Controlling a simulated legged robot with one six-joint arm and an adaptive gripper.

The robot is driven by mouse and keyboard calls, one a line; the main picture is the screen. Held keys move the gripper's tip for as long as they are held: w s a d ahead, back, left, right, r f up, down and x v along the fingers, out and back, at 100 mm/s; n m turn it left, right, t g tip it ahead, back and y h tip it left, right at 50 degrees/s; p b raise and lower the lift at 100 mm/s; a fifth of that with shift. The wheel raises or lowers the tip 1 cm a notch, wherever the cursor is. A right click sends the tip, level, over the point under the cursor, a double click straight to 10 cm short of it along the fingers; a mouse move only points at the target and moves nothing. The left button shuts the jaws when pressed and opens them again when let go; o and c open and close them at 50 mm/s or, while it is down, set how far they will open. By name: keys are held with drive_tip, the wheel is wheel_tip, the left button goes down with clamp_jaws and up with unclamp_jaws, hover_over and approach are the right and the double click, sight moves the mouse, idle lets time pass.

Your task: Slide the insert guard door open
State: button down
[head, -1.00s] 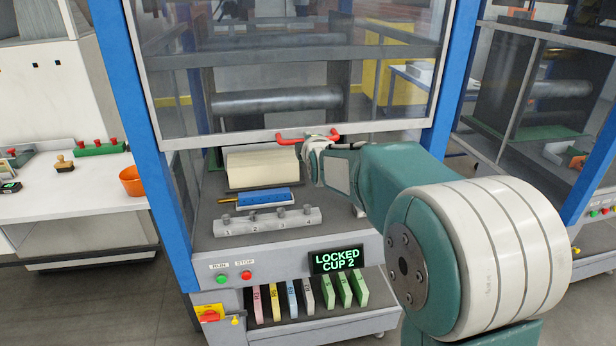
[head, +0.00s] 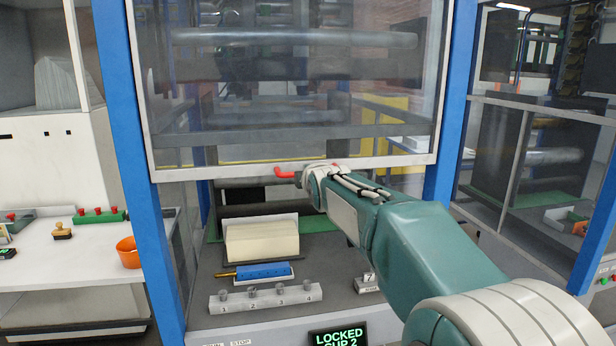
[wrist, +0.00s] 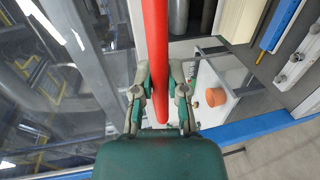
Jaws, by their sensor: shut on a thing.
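The insert guard door (head: 230,172) is a clear panel in a pale grey frame between two blue posts. It stands partly raised, with an open gap under its lower edge. Its red handle (head: 284,174) runs along that lower edge; the left end shows and most of the rest is hidden behind my gripper (head: 312,178). In the wrist view, my gripper (wrist: 161,88) is shut on the red handle (wrist: 155,40), with one finger on each side of the bar.
Under the door are a cream paper stack (head: 262,240), a blue insert piece (head: 264,271) and a numbered block (head: 266,297). A display (head: 339,337) reads "LOCKED CUP 2". A white side table with an orange cup (head: 129,252) is at left.

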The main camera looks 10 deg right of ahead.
drive_tip(key=c, duration=0.6)
unclamp_jaws()
drive_tip(key=shift+c, duration=0.2)
drive_tip(key=v, duration=1.1)
drive_tip(key=shift+s, duration=0.4)
drive_tip(key=s+f+m+g, duration=0.5)
drive_tip(key=s+f+m, duration=0.4)
drive_tip(key=s, duration=0.6)
drive_tip(key=s+f+m+g, duration=0.5)
drive_tip(key=s+f+m, duration=0.4)
drive_tip(key=s+f, duration=0.3)
drive_tip(key=s, duration=0.3)
drive_tip(key=shift+f, duration=0.2)
